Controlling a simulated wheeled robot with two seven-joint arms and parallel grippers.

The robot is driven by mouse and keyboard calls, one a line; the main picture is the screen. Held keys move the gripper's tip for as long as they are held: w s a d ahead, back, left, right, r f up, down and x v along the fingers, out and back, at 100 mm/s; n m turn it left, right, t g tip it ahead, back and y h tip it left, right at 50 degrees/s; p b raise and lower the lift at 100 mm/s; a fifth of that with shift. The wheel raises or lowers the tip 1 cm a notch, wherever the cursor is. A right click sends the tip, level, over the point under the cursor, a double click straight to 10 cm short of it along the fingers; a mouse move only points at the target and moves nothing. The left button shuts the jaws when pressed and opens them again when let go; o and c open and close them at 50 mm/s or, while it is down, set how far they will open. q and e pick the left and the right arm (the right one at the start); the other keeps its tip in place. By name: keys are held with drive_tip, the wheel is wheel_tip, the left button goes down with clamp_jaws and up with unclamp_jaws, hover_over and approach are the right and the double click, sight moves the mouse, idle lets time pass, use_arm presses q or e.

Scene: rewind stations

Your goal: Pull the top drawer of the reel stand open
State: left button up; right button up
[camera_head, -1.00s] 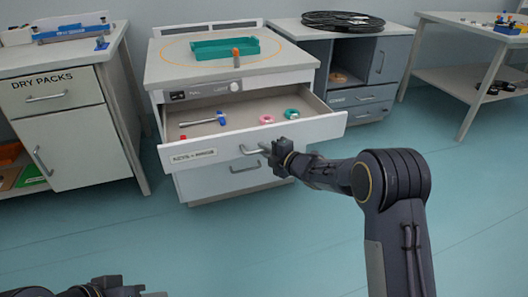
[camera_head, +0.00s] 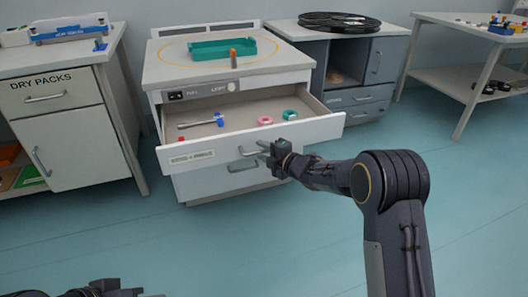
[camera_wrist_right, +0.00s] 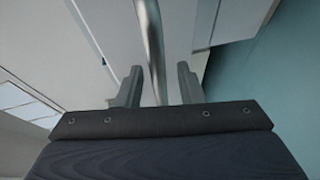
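The reel stand (camera_head: 165,75) is the white cabinet in the middle of the head view. Its top drawer (camera_head: 190,143) is pulled out, showing a metal tool with a blue end, a pink ring, a green ring and a red item inside. My right gripper (camera_head: 263,152) is at the drawer's bar handle (camera_head: 247,152). In the right wrist view the handle bar (camera_wrist_right: 153,45) runs between the spread fingers of the gripper (camera_wrist_right: 158,85), with a gap on each side. My left gripper (camera_head: 110,290) shows only partly at the bottom left edge; its fingers are unclear.
A lower drawer (camera_head: 215,181) is shut beneath. A "DRY PACKS" cabinet (camera_head: 85,135) is at left, a grey cabinet with a black reel (camera_head: 338,22) at right. The floor in front is clear.

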drive_tip(key=p+v, duration=0.1)
drive_tip(key=v, duration=0.5)
drive_tip(key=shift+s+d+r+p, duration=0.1)
drive_tip(key=shift+s+d+p, duration=0.1)
drive_tip(key=shift+p, duration=0.15)
drive_tip(key=shift+s+d, duration=0.4)
drive_tip(key=shift+s, duration=0.05)
